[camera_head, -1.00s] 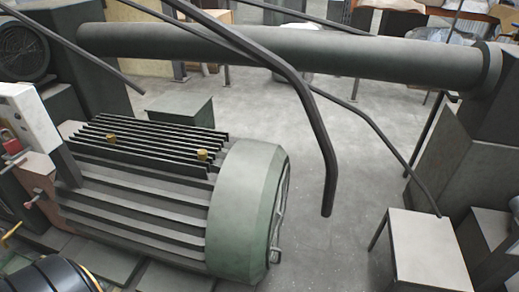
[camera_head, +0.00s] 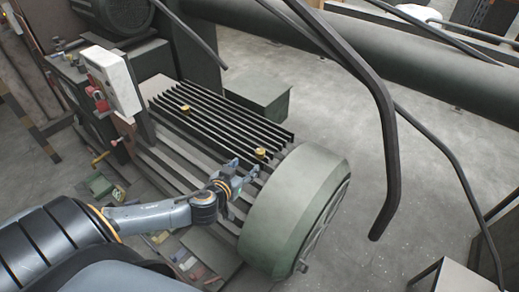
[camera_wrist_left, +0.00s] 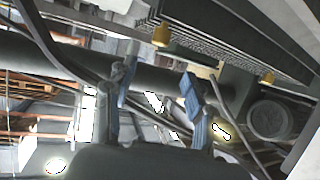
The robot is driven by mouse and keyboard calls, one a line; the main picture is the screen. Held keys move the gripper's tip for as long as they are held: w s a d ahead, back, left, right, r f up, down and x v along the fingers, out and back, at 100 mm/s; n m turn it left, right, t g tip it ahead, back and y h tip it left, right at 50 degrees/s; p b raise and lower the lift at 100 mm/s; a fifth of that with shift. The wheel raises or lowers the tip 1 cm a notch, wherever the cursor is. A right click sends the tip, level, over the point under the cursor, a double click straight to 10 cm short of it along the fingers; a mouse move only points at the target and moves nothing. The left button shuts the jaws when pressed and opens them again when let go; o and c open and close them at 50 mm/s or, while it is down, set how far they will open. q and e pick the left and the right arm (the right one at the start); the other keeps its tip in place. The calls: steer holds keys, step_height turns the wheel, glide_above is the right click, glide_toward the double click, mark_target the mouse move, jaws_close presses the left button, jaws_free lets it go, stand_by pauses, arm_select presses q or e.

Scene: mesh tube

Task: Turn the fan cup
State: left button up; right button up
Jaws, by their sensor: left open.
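A motor (camera_head: 195,140) with dark cooling fins stands in the middle of the head view. Its right end carries a round, pale green fan cup (camera_head: 290,205). Two small yellow knobs, a nearer one (camera_head: 261,153) and a farther one (camera_head: 185,107), sit on the fins. My left gripper (camera_head: 244,169) is open and empty beside the fins, just below the nearer knob and left of the fan cup. In the left wrist view its blue-tipped fingers (camera_wrist_left: 160,90) are apart with nothing between them; one knob (camera_wrist_left: 161,35) shows above them. My right gripper is out of view.
A bent dark bar (camera_head: 385,130) hangs in front of the fan cup's right side. A thick grey tube (camera_head: 400,55) runs behind. A white switch box (camera_head: 112,80) stands left of the motor. Open floor (camera_head: 400,255) lies to the right.

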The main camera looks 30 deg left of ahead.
arm_select(q)
steer(key=p, duration=0.1)
glide_toward(259, 153)
steer(key=w, duration=0.3)
steer(key=x, duration=0.5)
steer(key=f+x, duration=0.1)
steer(key=x, duration=0.1)
steer(key=shift+s+a+p, duration=0.1)
steer(key=shift+a+p, duration=0.25)
steer(key=shift+p, duration=0.05)
steer(key=shift+w+f, duration=0.3)
steer(key=shift+w, duration=0.25)
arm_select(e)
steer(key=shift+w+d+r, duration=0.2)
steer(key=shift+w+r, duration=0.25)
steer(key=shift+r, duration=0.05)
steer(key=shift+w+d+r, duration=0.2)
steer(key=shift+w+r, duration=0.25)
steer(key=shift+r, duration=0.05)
arm_select(q)
jaws_close()
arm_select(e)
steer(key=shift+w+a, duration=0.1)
arm_select(q)
steer(key=shift+s+a, duration=0.1)
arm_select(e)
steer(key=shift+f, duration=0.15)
